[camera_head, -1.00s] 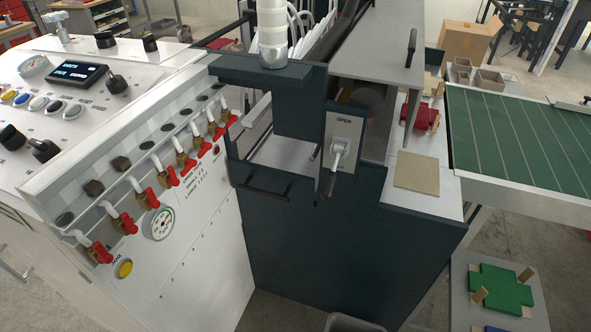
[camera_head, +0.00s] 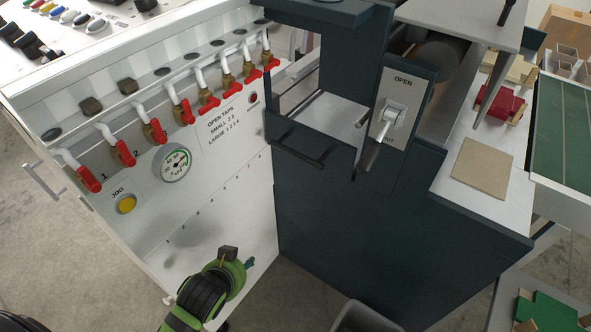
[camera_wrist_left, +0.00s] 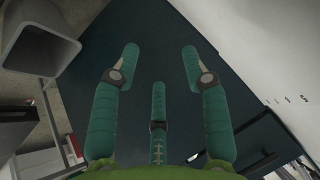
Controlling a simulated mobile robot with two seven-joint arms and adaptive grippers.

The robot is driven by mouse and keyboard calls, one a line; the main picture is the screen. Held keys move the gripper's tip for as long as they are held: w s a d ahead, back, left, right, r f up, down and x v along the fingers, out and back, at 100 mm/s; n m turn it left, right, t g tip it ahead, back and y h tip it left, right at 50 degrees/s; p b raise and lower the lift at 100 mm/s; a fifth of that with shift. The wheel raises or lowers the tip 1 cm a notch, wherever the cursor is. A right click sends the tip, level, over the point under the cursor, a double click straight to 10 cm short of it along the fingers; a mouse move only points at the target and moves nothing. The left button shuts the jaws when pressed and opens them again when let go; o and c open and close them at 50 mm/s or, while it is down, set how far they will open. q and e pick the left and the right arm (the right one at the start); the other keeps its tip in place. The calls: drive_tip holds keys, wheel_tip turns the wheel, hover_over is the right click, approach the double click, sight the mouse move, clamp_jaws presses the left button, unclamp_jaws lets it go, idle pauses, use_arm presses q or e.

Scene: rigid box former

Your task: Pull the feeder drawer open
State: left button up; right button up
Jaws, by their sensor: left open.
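The feeder drawer (camera_head: 330,134) is a dark-fronted, open-topped drawer in the dark cabinet, with a black bar handle (camera_head: 299,151) across its front. I cannot tell exactly how far out it stands. My left gripper (camera_head: 240,258) comes in from the bottom of the head view, low in front of the white panel, below and left of the handle and apart from it. In the left wrist view its green fingers (camera_wrist_left: 160,75) are spread, with nothing between them and the dark cabinet face beyond. A dark bar, probably the handle, shows low right there (camera_wrist_left: 262,160). My right gripper is out of view.
A white panel with red-handled taps (camera_head: 153,132) and a gauge (camera_head: 174,165) stands left of the drawer. A grey bin (camera_head: 366,317) stands below on the floor. The space before the handle looks clear.

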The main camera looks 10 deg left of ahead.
use_arm(q)
drive_tip(key=w+d+r+m+t+h, duration=0.2)
drive_tip(key=w+r+m+t, duration=0.55)
drive_tip(key=w+r, duration=0.4)
drive_tip(key=m+t+h, duration=0.2)
drive_tip(key=m+h, duration=0.3)
drive_tip(key=m, duration=0.5)
approach(296, 156)
drive_tip(key=w, duration=0.4)
drive_tip(key=shift+n+g, duration=0.25)
drive_tip(key=shift+n, duration=0.1)
drive_tip(key=x, duration=0.3)
drive_tip(key=p+x, duration=0.1)
drive_tip(key=x, duration=0.3)
drive_tip(key=shift+s+d+f, duration=0.2)
drive_tip(key=shift+d, duration=0.2)
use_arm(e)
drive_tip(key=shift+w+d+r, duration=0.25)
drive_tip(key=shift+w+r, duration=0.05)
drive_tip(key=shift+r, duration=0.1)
use_arm(q)
clamp_jaws()
